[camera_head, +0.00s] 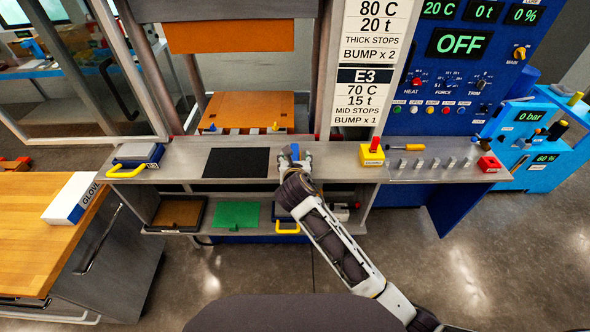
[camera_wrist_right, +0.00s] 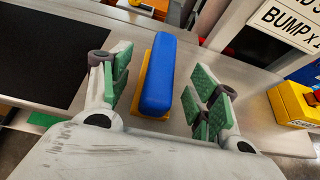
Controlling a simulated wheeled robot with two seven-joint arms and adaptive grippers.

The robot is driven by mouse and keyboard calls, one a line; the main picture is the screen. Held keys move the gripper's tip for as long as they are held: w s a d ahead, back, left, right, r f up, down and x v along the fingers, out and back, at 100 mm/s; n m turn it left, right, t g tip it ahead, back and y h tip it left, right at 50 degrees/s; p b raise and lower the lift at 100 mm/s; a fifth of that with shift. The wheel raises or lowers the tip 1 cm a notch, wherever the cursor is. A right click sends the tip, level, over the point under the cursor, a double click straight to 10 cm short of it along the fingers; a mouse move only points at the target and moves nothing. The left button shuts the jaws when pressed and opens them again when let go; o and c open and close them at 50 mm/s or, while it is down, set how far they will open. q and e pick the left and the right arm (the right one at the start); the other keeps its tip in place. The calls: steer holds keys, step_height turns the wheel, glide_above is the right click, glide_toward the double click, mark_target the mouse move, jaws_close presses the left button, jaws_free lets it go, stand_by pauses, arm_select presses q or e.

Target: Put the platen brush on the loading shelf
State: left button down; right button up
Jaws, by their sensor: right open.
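The platen brush (camera_wrist_right: 157,75), a blue bar on a yellow base, rests on a grey metal surface in the right wrist view. My right gripper (camera_wrist_right: 164,88) is open, with green-padded fingers on either side of the brush, nearer on the left; I see no grip on it. In the head view my right gripper (camera_head: 294,155) is over the long grey shelf (camera_head: 340,172) in front of the press, just right of a black mat, and largely hides the brush. I take this grey shelf as the loading shelf, though no label shows. My left gripper is not in view.
The black mat (camera_head: 236,162) lies left of the gripper. A yellow box with a red button (camera_head: 371,155) stands to the right. A yellow-handled blue item (camera_head: 134,158) sits at the shelf's left end. A lower shelf holds a brown tray (camera_head: 178,213) and green plate (camera_head: 237,215).

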steer(key=b+v, duration=0.1)
steer(key=v, duration=1)
steer(key=shift+s+b, duration=0.3)
steer(key=shift+s, duration=0.1)
steer(key=shift+r, duration=0.1)
stand_by(0.3)
